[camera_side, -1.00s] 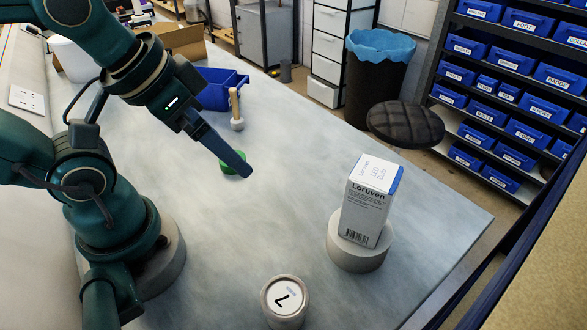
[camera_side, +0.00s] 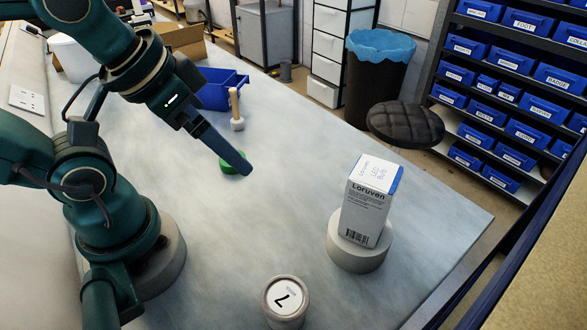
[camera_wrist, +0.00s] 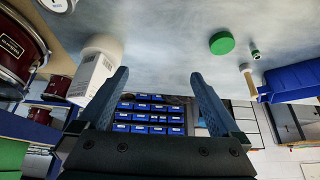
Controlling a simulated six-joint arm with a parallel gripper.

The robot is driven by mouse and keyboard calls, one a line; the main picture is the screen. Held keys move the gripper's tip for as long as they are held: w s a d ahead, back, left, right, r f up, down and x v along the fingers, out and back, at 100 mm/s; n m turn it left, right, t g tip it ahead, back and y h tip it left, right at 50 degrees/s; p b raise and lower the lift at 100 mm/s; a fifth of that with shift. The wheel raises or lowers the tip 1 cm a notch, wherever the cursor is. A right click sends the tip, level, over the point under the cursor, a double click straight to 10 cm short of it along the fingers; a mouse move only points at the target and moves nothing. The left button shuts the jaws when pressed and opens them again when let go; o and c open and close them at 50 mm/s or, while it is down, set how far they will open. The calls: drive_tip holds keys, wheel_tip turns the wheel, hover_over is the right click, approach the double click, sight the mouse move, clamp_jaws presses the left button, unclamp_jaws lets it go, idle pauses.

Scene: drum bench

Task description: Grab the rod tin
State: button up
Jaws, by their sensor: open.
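A pale round tin (camera_side: 286,310) with a white lid label bearing a dark mark stands at the front of the bench in the side view; no word on it is readable, so I cannot confirm that it is the rod tin. A pale round thing at the top left edge of the wrist view (camera_wrist: 58,5) may be the same tin, cut off by the frame. My gripper (camera_side: 242,166) is above the middle of the bench, well apart from the tin, up and to its left in the side view. In the wrist view its two fingers (camera_wrist: 158,75) are spread with nothing between them.
A white Loruven box (camera_side: 369,205) stands on a round pale pedestal (camera_side: 356,258) right of the tin. A green disc (camera_side: 229,169) lies partly behind my gripper. A mallet-like tool (camera_side: 236,112) and blue bin (camera_side: 220,90) are farther back.

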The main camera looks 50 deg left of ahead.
drive_tip(key=w+a+r+m+t+y, duration=0.2)
drive_tip(key=w+a+r+t+y, duration=0.15)
drive_tip(key=w+r+t, duration=0.6)
drive_tip(key=w+d+r+m+h, duration=0.5)
drive_tip(key=w+d+m+h, duration=0.4)
drive_tip(key=d+h, duration=0.35)
drive_tip(key=m+g+h, duration=0.4)
drive_tip(key=m+g, duration=0.7)
drive_tip(key=g, duration=0.8)
hover_over(292, 325)
drive_tip(key=w+a, duration=0.2)
drive_tip(key=a, duration=0.2)
wheel_tip(292, 325, down, 10)
drive_tip(key=shift+g, duration=0.25)
drive_tip(key=f, duration=1.7)
drive_tip(key=shift+s+a+f, duration=0.1)
drive_tip(key=shift+s+f, duration=0.05)
drive_tip(key=shift+s, duration=0.15)
drive_tip(key=shift+x, duration=2.55)
drive_tip(key=shift+f, duration=0.1)
